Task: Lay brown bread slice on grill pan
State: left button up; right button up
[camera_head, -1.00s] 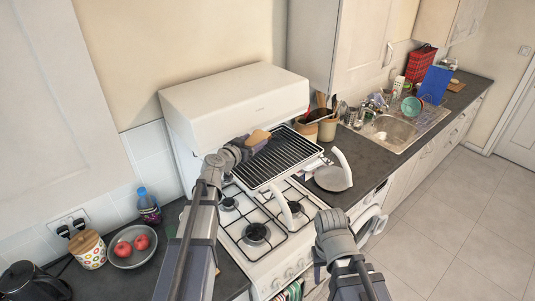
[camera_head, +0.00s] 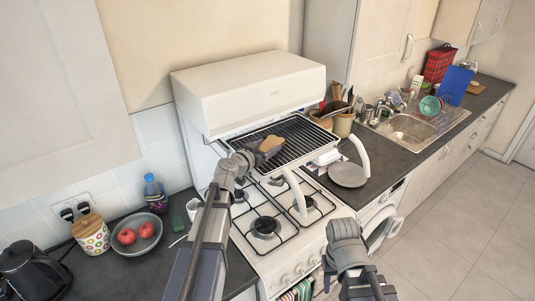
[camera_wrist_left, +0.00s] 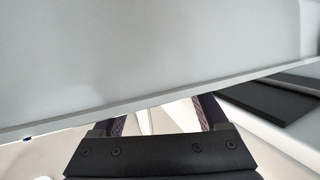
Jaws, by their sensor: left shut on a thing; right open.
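The grill pan (camera_head: 306,138) is a dark wire rack in a pale frame under the white hood, with white handles toward the front. Whether the bread touches the rack cannot be told. In the left wrist view, my left gripper's fingers (camera_wrist_left: 165,118) are partly hidden and the bread is not clearly visible. My right gripper (camera_head: 345,234) is open and empty, in front of the cooker at the right.
The white hood (camera_head: 250,90) hangs close over the pan; a large pale surface (camera_wrist_left: 150,50) fills the upper left wrist view. Gas burners (camera_head: 264,226) lie below the pan. A grey plate (camera_head: 347,174) and utensil pots (camera_head: 343,123) stand to the right. A fruit bowl (camera_head: 148,246) is at left.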

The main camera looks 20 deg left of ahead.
pick_arm(q)
jog(key=shift+f, duration=0.65)
jog(key=shift+s+r, duration=0.1)
jog(key=shift+r, duration=0.1)
jog(key=o, duration=1.2)
pick_arm(e)
jog(key=shift+f, duration=0.5)
pick_arm(q)
jog(key=p+v, duration=0.2)
jog(key=v, duration=1)
pick_arm(e)
notch_tip(320, 180, up, 2)
jog(key=shift+r, duration=0.2)
